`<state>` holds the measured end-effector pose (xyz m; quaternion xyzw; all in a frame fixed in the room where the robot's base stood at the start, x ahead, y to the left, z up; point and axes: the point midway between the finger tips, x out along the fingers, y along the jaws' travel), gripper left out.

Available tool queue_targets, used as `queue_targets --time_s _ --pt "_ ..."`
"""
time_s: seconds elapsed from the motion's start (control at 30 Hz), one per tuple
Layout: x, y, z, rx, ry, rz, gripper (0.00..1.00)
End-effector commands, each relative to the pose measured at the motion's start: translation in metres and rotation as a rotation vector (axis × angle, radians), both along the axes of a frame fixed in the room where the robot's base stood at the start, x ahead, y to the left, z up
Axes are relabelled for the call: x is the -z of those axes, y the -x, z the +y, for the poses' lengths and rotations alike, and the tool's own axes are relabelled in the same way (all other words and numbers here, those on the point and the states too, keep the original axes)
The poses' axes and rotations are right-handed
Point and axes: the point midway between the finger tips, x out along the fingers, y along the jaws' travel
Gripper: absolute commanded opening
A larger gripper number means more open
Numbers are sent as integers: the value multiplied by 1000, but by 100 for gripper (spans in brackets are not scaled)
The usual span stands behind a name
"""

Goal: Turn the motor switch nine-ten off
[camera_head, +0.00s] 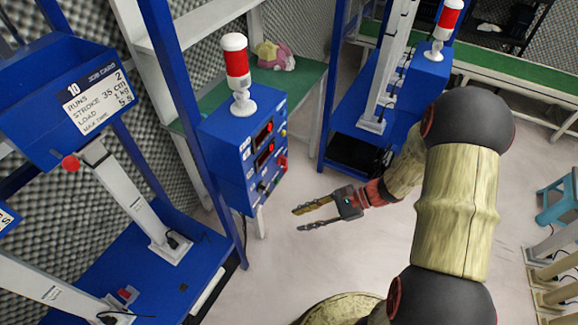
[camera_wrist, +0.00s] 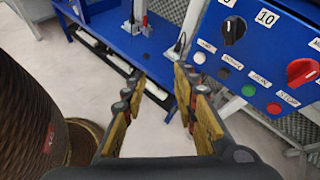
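The blue control box (camera_head: 226,160) stands left of centre in the head view, its front panel facing right. In the wrist view its panel (camera_wrist: 285,40) fills the upper right. The small labels are hard to read, so I cannot tell which control is the nine-ten motor switch. My gripper (camera_head: 298,219) is open and empty, apart from the panel, to its lower right; its fingers (camera_wrist: 157,76) show in the wrist view.
A red-and-white beacon (camera_head: 237,75) stands on the box. A blue post (camera_head: 180,80) rises to its left. A blue rig with a job card (camera_head: 97,99) is at left; another blue box (camera_head: 415,75) is behind. The floor (camera_head: 330,265) around my gripper is clear.

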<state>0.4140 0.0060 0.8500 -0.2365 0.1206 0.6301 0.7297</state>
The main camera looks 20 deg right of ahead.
Motion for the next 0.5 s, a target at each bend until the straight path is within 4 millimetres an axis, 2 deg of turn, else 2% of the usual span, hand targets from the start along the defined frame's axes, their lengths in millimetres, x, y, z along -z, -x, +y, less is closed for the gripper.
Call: queue_targets --time_s 0.03,0.17,0.23,0.33,0.4,0.5 --pt "18 -18 -4 114 -92 32 29" --pt "26 -72 -20 365 -289 51 29" --pt "18 -98 -32 462 -368 32 29" --pt "-5 -130 -52 560 -449 -20 29" --pt "-19 -144 -63 602 -492 -46 29" --pt "-30 -150 -67 628 -539 -51 29"
